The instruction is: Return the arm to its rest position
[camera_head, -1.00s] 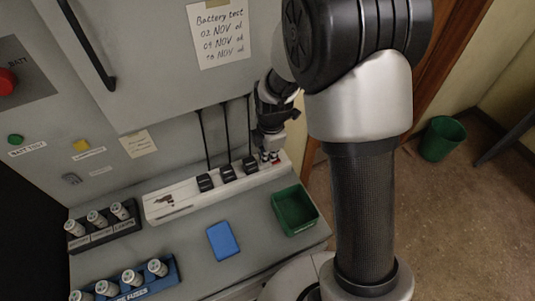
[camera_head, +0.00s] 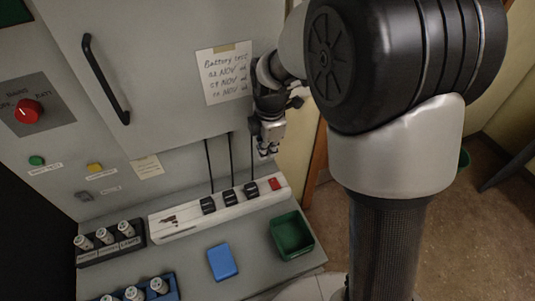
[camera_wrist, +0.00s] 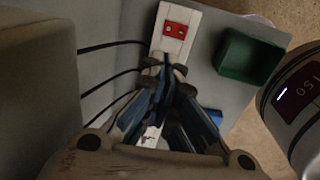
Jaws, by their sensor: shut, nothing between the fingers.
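My gripper (camera_head: 267,150) hangs above the right end of the white power strip (camera_head: 222,206) in the head view, apart from it, with its fingers pointing down. In the wrist view my gripper (camera_wrist: 166,66) is shut with nothing between the fingers. The strip's red switch (camera_head: 274,184) lies just below the gripper and also shows in the wrist view (camera_wrist: 175,30). Several black plugs (camera_head: 229,196) with cords sit in the strip. My upper arm covers the right part of the head view.
A green bin (camera_head: 291,236) and a blue box (camera_head: 222,262) stand on the console shelf. Racks of cylinders (camera_head: 110,243) are at the left. A cabinet with a handle (camera_head: 105,78) and a paper note (camera_head: 224,74) rises behind. Floor is open at the right.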

